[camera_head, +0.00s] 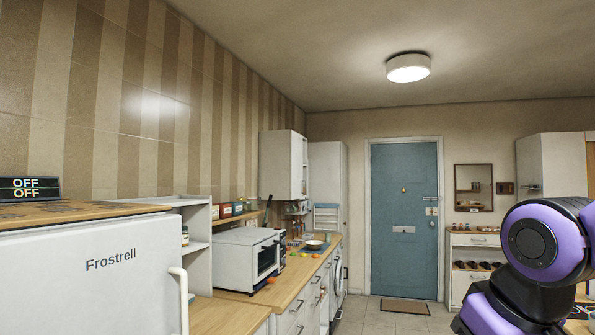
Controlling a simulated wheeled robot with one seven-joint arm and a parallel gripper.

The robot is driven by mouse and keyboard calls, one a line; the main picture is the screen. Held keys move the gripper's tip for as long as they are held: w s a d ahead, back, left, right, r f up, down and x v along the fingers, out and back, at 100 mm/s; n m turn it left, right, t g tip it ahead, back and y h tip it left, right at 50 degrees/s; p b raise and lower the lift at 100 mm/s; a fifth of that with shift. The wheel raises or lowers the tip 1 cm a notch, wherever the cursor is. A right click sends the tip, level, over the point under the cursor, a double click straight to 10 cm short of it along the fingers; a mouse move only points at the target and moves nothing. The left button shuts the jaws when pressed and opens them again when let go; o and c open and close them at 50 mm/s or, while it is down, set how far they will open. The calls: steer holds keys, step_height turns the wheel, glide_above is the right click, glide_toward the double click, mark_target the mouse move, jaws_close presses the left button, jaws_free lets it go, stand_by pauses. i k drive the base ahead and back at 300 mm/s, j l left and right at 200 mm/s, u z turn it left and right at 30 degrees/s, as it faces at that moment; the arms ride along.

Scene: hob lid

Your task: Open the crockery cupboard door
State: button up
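A white wall cupboard (275,166) hangs on the left wall beyond the counter, with its right side toward the room. Another pale wall cupboard (565,166) hangs at the far right, partly hidden by my purple and black arm. I cannot tell which of them is the crockery cupboard. No cupboard door is clearly seen standing open. My gripper is outside the picture; only an upper part of my arm shows at the lower right.
A white Frostrell fridge (90,275) stands close at the left. Behind it, a wooden counter (293,275) carries a white oven (240,256) and small items. A blue door (404,260) is at the back, with a doormat (404,307). The middle floor (380,322) looks clear.

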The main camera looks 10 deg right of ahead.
mark_target(296, 139)
steer(key=i+z, duration=0.1)
steer(key=z, duration=0.4)
steer(key=i+j+z, duration=0.2)
steer(key=i, duration=1.35)
steer(key=i+z, duration=0.3)
steer(key=i, duration=1.5)
steer(key=i+u, duration=0.1)
steer(key=i, duration=1.7)
steer(key=i+u, duration=0.1)
steer(key=i, duration=0.5)
steer(key=i+l+u, duration=0.1)
steer(key=i, duration=0.5)
steer(key=i+l+u, duration=0.1)
steer(key=i, duration=0.5)
